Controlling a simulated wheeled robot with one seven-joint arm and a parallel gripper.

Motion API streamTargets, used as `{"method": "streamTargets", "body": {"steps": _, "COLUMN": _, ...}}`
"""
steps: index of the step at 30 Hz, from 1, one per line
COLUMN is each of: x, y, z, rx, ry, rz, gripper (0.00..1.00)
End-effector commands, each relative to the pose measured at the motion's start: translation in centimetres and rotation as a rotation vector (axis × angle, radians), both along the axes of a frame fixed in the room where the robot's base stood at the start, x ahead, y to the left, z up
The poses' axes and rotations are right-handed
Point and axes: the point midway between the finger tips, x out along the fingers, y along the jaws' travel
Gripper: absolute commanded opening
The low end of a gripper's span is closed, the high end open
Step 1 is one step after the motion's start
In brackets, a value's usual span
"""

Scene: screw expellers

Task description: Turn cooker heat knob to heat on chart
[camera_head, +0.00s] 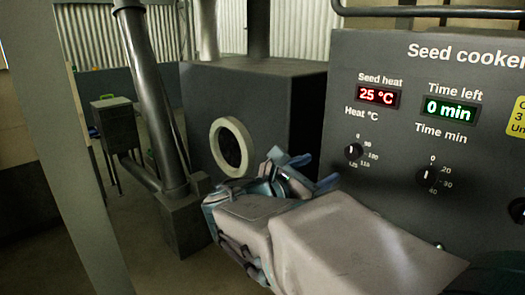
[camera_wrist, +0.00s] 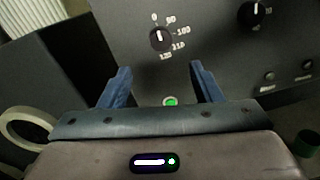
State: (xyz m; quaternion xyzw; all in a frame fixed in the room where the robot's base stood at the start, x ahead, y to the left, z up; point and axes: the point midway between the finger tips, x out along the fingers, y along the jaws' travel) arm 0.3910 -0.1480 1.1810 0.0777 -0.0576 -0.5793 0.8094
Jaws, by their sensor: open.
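The black heat knob (camera_head: 353,151) sits on the grey seed cooker panel (camera_head: 390,220), under the "Heat °C" label. Its white pointer is near 0. In the wrist view, the heat knob (camera_wrist: 160,39) shows with its number scale, above the gap between my fingers. My gripper (camera_head: 314,171) is open and empty, below and left of the knob, apart from it. In the wrist view, both blue fingers of my gripper (camera_wrist: 160,80) are spread. The red seed heat display (camera_head: 377,96) reads 25 °C. No heat chart is readable.
The time knob (camera_head: 427,177) is right of the heat knob, pointer near 0, under a green 0 min display (camera_head: 450,110). A yellow sign (camera_head: 517,118) is cut off at right. A dark box with a pale ring (camera_head: 232,147) stands left. A green light (camera_wrist: 170,102) shows between my fingers.

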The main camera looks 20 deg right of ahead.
Motion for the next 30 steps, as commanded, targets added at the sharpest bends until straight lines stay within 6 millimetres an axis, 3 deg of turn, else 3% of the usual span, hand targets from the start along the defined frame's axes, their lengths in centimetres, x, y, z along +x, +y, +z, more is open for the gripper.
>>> {"method": "streamTargets", "body": {"steps": 9, "x": 2.1, "y": -6.6, "z": 0.0, "rx": 0.003, "ry": 0.0, "rz": -0.005, "gripper": 0.58}}
{"method": "streamTargets", "body": {"steps": 15, "x": 3.2, "y": -9.5, "z": 0.0, "rx": 0.003, "ry": -0.001, "rz": -0.003, "gripper": 0.58}}
{"method": "streamTargets", "body": {"steps": 21, "x": 3.6, "y": -10.7, "z": 0.0, "rx": 0.003, "ry": -0.001, "rz": -0.001, "gripper": 0.58}}
{"method": "streamTargets", "body": {"steps": 29, "x": 3.7, "y": -10.8, "z": 0.0, "rx": 0.004, "ry": -0.002, "rz": 0.001, "gripper": 0.58}}
{"method": "streamTargets", "body": {"steps": 30, "x": 3.7, "y": -10.8, "z": 0.0, "rx": 0.004, "ry": -0.002, "rz": 0.001, "gripper": 0.53}}
